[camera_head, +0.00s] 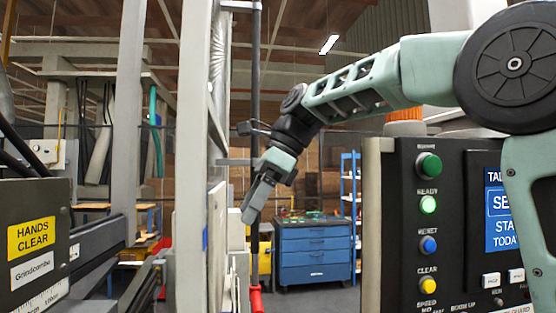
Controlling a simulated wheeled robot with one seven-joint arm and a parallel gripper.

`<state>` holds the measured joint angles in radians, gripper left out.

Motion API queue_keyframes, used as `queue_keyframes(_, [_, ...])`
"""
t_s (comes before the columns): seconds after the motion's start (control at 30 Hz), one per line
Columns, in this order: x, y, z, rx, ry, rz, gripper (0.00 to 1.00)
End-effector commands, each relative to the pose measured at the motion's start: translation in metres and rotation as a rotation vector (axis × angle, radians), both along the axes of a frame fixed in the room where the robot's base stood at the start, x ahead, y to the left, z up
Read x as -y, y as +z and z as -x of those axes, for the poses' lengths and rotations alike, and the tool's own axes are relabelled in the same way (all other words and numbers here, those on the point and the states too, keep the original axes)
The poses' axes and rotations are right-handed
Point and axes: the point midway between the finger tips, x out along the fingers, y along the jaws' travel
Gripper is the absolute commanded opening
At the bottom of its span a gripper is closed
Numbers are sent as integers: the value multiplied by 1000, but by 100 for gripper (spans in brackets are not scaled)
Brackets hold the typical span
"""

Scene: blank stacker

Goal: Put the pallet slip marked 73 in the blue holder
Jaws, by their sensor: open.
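My gripper (251,210) hangs at the end of my green and black arm, near the middle of the view. It points down and slightly left, beside the pale grey upright of a machine. It is open, with nothing seen between its fingers. I cannot make out a pallet slip marked 73 or any number on a slip. I cannot make out a blue holder for certain. A small blue patch (205,240) shows on the edge of the pale upright, too small to identify.
A black control panel (415,250) with coloured buttons and a screen stands close on the right. A machine with a yellow HANDS CLEAR sign (31,236) is at the left. A pale upright (190,150) stands left of my gripper. A blue tool chest (315,250) stands farther back.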

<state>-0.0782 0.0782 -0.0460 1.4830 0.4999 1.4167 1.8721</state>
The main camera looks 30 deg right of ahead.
Motion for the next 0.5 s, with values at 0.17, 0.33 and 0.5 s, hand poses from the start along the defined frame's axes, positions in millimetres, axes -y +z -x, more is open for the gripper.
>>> queue_keyframes(0.17, [22,38,6,4,-3,0,86])
queue_keyframes(0.33, [40,72,11,2,-3,0,86])
queue_keyframes(0.5, [53,97,15,1,-3,0,86])
